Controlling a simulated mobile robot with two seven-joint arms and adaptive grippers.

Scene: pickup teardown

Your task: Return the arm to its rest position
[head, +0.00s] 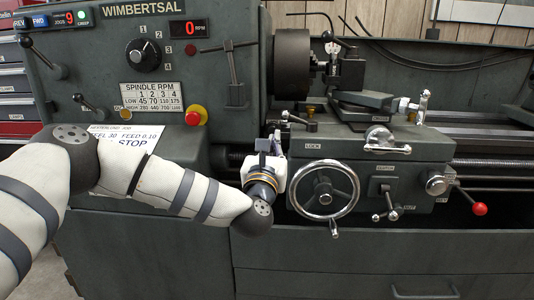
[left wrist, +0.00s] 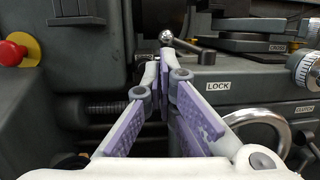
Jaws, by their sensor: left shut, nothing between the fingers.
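My left arm reaches in from the left in the head view, in front of the dark grey lathe (head: 70,230). My left gripper (head: 274,138) points away from me toward the lathe carriage (head: 350,148), left of the chrome handwheel (head: 324,190). In the left wrist view its purple-padded fingers (left wrist: 164,80) meet at the tips, shut and empty. The ball-ended lever (left wrist: 188,46) by the LOCK label is just beyond the fingertips; I cannot tell whether they touch. My right gripper is not in view.
The headstock carries a red stop button (head: 196,115), a speed dial (head: 143,55) and levers. A paper sheet (head: 135,150) is partly behind my forearm. A red-knobbed lever (head: 479,208) sticks out at the right. A red drawer cabinet (head: 14,100) stands at the far left.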

